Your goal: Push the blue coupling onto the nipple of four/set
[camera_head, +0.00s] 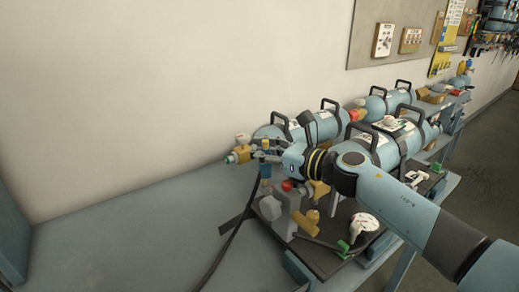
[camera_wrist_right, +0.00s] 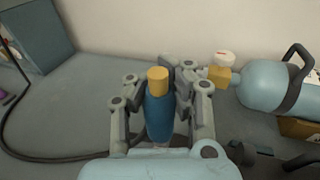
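The blue coupling (camera_head: 265,171) is in my right gripper (camera_head: 268,150); its yellow end points up. In the right wrist view the coupling (camera_wrist_right: 158,118) stands between the fingers of the right gripper (camera_wrist_right: 160,105), which appear closed against its sides. A black hose (camera_head: 232,250) runs near the coupling and down the bench. The nearest breathing set (camera_head: 385,150) is a light-blue cylinder lying on a dark plate, with grey and brass fittings (camera_head: 272,208) in front of the gripper. I cannot make out which fitting is the nipple or which set is four. My left gripper is not in view.
More light-blue cylinders (camera_head: 325,122) with black handles lie behind along the wall. A yellow valve block (camera_wrist_right: 219,76) is just right of the gripper in the wrist view. A round white gauge (camera_head: 364,222) sits on the plate. The bench (camera_head: 120,240) at left is clear.

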